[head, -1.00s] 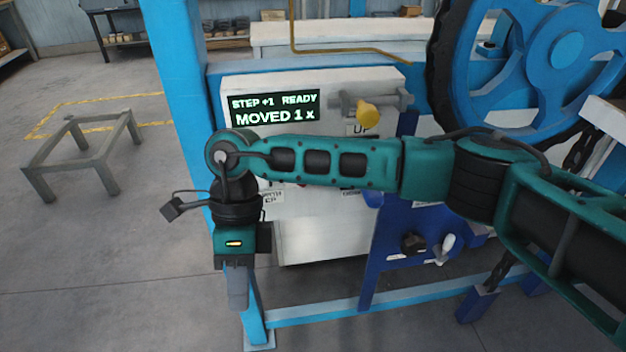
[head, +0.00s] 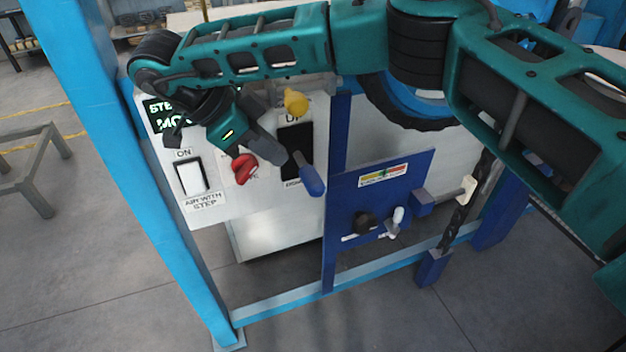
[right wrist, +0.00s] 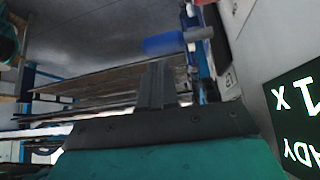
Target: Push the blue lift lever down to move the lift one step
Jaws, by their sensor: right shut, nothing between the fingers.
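The blue lift lever (head: 311,181) sticks out of a dark slot in the white control panel, between an UP label above and a lower label, its blue grip angled downward. My right gripper (head: 279,157) is shut and empty, in front of the panel, just up and left of the lever. The panel's display (head: 172,117) is partly hidden by my right arm. My left gripper is not in view.
A red knob (head: 243,169) and a white ON switch (head: 191,176) sit left of the lever. A yellow knob (head: 296,102) is above it. A blue plate (head: 375,200) with small valves stands to the right. A light blue post (head: 130,190) borders the panel's left.

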